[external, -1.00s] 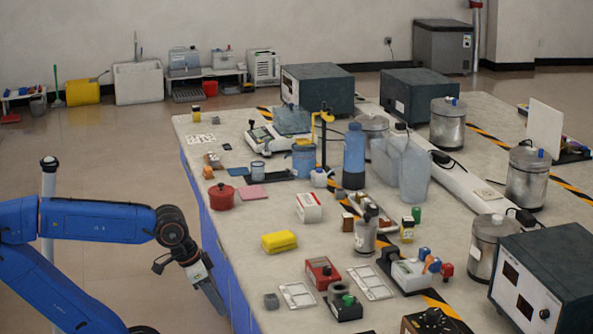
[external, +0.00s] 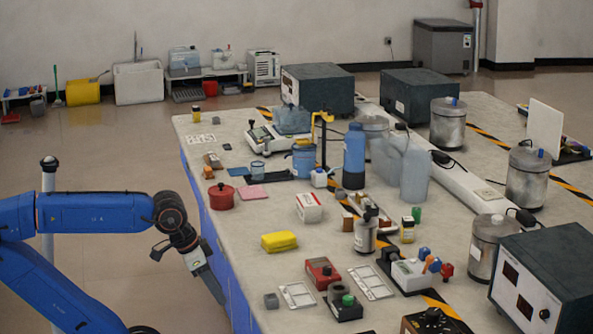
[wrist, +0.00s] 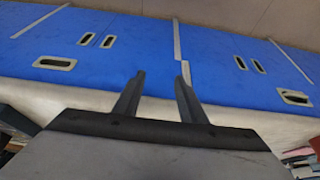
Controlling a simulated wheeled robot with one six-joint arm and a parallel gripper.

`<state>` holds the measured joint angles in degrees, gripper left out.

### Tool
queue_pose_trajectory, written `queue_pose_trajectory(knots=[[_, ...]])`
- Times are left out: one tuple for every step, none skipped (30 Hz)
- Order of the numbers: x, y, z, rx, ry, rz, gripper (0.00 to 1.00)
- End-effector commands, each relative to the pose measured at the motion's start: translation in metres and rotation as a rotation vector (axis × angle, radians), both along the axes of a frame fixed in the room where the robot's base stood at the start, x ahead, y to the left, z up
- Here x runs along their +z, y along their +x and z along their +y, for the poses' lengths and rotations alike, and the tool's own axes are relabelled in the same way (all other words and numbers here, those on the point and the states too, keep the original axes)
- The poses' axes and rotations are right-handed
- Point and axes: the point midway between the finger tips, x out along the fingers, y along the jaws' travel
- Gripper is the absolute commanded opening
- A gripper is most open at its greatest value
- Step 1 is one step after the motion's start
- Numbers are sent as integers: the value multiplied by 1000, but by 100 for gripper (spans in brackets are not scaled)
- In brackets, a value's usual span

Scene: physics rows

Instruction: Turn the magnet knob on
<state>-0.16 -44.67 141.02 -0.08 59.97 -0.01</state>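No knob is labelled as the magnet knob in view, so I cannot tell for sure which one it is. A black box with a dark round knob (external: 433,318) is cut off by the bottom edge of the external view. A dark box with a black ring and a green button (external: 345,302) sits to its left on the bench. My gripper (external: 219,294) hangs beside the bench's blue left side, low and away from both boxes. In the wrist view its two fingers (wrist: 158,92) are apart with nothing between them. The wrist view shows blue cabinet fronts, with no knob.
The pale bench top (external: 235,252) is crowded. A red device (external: 322,272), white frames (external: 298,294), a yellow sponge (external: 279,241) and a red pot (external: 221,196) stand near its left side. A large dark-topped box (external: 550,285) stands at right. The floor left of the bench is open.

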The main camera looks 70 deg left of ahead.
Motion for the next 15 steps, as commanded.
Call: queue_pose_trajectory(knots=[[22,1,0,0,0,-7,38],[36,2,0,0,0,-7,38],[55,1,0,0,0,-8,38],[71,2,0,0,0,-8,38],[86,1,0,0,0,-8,38],[107,2,0,0,0,-8,38],[123,2,0,0,0,-7,38],[138,2,0,0,0,-7,38],[158,2,0,0,0,-6,38],[172,1,0,0,0,-6,38],[184,1,0,0,0,-5,38],[200,1,0,0,0,-4,38],[211,1,0,0,0,-4,38],[222,1,0,0,0,-4,38],[234,1,0,0,0,-3,38]])
